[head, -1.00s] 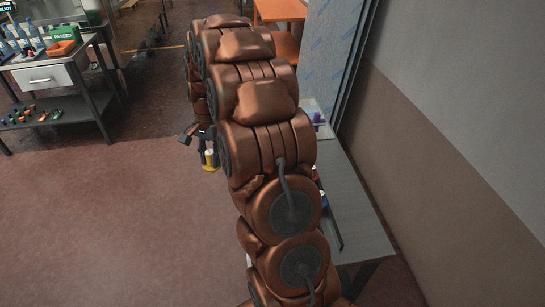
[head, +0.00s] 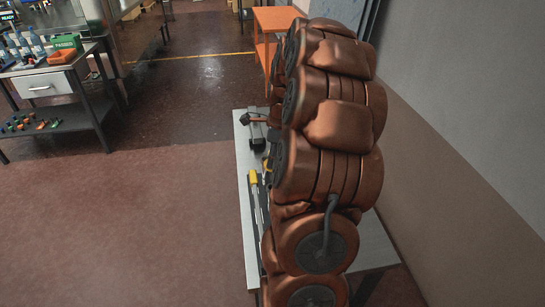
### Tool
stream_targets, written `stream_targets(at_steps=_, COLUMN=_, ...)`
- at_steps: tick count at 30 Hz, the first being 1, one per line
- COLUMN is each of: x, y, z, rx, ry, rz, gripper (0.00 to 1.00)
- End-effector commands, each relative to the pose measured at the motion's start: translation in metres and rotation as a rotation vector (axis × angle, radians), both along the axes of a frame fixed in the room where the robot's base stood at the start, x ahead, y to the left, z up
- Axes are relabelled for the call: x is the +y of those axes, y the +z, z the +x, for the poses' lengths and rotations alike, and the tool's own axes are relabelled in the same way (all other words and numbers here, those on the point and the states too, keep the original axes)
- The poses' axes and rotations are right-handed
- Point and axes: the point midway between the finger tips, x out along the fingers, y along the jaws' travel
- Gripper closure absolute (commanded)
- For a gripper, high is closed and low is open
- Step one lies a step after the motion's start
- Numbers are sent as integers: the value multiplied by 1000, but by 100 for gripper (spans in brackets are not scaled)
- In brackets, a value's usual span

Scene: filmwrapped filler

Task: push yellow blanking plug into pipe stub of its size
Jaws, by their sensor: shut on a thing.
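My gripper (head: 263,147) is small in the head view, over the far left part of the work table (head: 247,240), and partly hidden by my own copper-coloured arm. It is shut on the yellow blanking plug (head: 267,164), of which only a small yellow patch shows at the arm's left edge. I cannot tell how high the plug is above the table or whether it touches anything. No pipe stub can be made out; my arm covers most of the table top.
A yellow-handled tool (head: 254,190) lies along the table's left edge. A wall (head: 470,120) runs close on the right. An orange trolley (head: 275,22) stands beyond. A grey bench (head: 60,85) with bottles and a green "PASSED" box stands at the left. The floor between is clear.

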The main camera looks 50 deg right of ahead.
Motion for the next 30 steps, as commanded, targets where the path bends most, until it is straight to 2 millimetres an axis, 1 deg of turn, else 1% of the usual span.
stream_targets(at_steps=8, x=1, y=-16, z=0, rx=5, ry=5, rz=3, gripper=100)
stream_targets(at_steps=21, x=1, y=-52, z=0, rx=3, ry=5, rz=2, gripper=100)
stream_targets(at_steps=25, x=1, y=-58, z=0, rx=2, ry=3, rz=1, gripper=100)
stream_targets(at_steps=30, x=1, y=-60, z=0, rx=2, ry=4, rz=1, gripper=100)
